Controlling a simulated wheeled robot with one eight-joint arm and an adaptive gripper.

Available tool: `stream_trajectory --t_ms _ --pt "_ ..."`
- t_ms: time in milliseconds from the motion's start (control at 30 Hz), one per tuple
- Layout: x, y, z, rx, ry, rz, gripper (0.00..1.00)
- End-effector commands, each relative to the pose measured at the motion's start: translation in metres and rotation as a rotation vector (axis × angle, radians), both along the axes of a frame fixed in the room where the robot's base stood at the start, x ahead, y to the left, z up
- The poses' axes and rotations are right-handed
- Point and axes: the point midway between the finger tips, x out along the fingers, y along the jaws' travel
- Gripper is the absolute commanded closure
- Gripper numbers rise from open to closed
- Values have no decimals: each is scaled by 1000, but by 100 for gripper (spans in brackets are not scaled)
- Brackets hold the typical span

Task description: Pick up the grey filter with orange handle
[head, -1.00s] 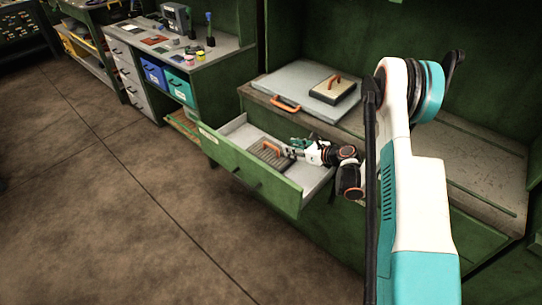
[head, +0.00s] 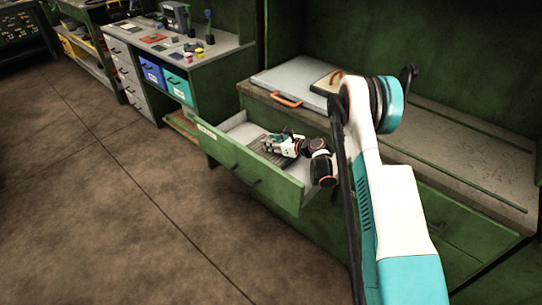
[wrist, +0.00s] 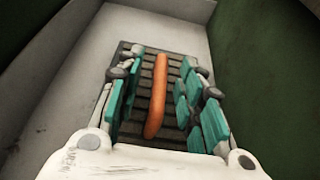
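The grey filter (wrist: 138,130) lies flat on the floor of the open drawer, a ribbed dark grey block. Its orange handle (wrist: 158,92) stands up along its middle in the wrist view. My gripper (wrist: 160,85) is open, with its teal finger pads on either side of the handle and gaps between pads and handle. In the head view my gripper (head: 270,145) is inside the drawer, over the filter (head: 256,145), and hides the handle and most of the filter.
The green drawer (head: 240,168) has light inner walls close around my gripper. On the worktop above lie a grey case (head: 285,76) with an orange handle and another block with an orange handle (head: 336,77), partly hidden by my arm. Open floor lies left.

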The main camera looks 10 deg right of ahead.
Motion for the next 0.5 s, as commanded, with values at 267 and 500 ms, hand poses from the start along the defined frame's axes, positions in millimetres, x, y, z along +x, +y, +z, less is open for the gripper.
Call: stream_trajectory --t_ms 267,500 --pt "5 3 -1 1 1 0 66" --pt "4 3 -1 1 1 0 100"
